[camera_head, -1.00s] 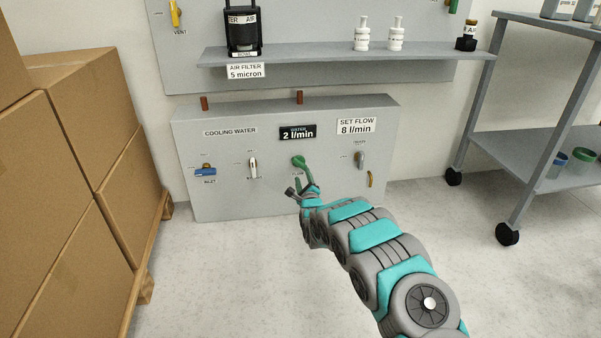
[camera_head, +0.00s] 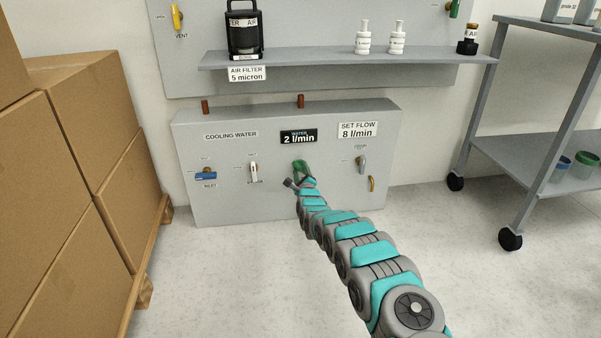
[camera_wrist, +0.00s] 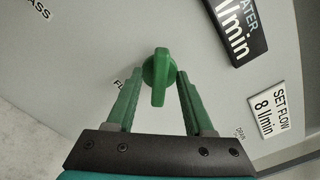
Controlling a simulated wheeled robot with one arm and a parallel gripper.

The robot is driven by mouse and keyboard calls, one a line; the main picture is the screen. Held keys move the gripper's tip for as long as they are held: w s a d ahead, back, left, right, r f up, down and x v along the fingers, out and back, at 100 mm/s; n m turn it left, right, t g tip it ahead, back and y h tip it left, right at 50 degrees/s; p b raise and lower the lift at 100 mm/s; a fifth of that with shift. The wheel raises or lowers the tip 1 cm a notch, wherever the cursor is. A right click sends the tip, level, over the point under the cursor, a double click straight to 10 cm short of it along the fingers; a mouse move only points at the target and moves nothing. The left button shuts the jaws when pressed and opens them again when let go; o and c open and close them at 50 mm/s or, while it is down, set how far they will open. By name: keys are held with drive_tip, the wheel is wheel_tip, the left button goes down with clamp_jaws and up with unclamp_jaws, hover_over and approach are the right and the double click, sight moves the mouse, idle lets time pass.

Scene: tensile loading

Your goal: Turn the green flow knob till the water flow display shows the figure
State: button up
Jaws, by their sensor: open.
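The green flow knob (camera_wrist: 158,76) sits on the grey cooling-water panel (camera_head: 222,205); its grip bar stands nearly upright in the wrist view. My gripper (camera_wrist: 156,82) is open, with one green finger on each side of the knob's bar and a visible gap to each. The water flow display (camera_head: 298,136) reads 2 l/min. The set flow label (camera_head: 357,130) reads 8 l/min; it also shows in the wrist view (camera_wrist: 269,110).
A blue inlet handle (camera_head: 206,175) and a white-grey handle (camera_head: 254,170) are left of the knob. A grey drain handle (camera_head: 362,163) and a yellow handle (camera_head: 371,184) are right. A shelf (camera_head: 300,59) juts out above. Boxes (camera_head: 130,180) stand left, a wheeled cart (camera_head: 525,150) right.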

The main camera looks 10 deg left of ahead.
drive_tip(key=shift+w+f, duration=0.1)
idle(0.3)
clamp_jaws()
idle(0.4)
